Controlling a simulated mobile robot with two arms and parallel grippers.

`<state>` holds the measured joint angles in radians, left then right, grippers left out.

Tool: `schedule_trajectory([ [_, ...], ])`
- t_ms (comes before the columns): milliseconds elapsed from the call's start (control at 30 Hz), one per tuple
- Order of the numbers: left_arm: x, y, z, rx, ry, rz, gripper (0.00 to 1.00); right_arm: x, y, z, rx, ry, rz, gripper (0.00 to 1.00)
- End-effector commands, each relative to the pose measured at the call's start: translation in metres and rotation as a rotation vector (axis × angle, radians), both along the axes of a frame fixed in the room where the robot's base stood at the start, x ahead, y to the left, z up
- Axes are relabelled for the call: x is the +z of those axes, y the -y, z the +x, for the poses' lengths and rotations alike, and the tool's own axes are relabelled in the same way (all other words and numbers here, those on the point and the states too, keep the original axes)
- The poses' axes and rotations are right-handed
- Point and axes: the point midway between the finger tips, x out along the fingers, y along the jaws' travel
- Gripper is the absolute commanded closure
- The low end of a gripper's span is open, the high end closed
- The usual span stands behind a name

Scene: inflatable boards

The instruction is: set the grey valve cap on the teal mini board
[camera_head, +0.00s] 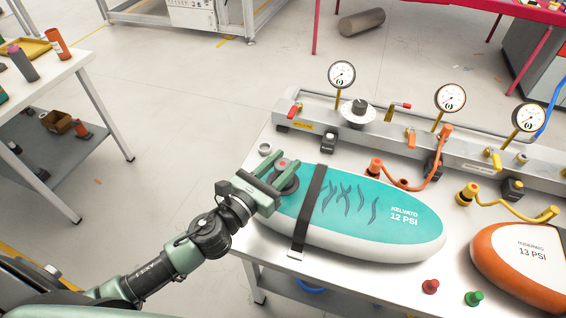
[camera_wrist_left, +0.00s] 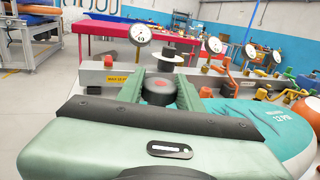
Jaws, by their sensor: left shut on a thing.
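The teal mini board (camera_head: 345,212) lies on the white table with a black strap (camera_head: 312,205) across it. My left gripper (camera_head: 279,177) is over the board's left end. Its fingers are shut around a dark grey round piece with a red mark on top, which I take to be the grey valve cap (camera_wrist_left: 158,92). The fingers partly hide the piece in the head view. It is at or just above the board's surface; I cannot tell whether it touches. The board also shows in the wrist view (camera_wrist_left: 245,122). My right gripper is not in view.
A metal rail (camera_head: 385,133) with gauges, hoses and levers runs behind the board. A small grey ring (camera_head: 265,149) lies near the gripper. An orange board (camera_head: 520,262) is at the right. Red (camera_head: 430,286) and green (camera_head: 474,298) plugs stand near the front edge.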

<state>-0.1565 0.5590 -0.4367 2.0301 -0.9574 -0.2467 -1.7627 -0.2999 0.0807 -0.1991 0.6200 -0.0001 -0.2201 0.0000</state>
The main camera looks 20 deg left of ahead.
Motion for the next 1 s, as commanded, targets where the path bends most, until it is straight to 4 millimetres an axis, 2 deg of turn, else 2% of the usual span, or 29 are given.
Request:
schedule_trajectory([
  [1000, -0.027, 0.0, 0.0, 0.0, 0.0, -0.001, 1.0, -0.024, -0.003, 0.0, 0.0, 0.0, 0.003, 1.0],
])
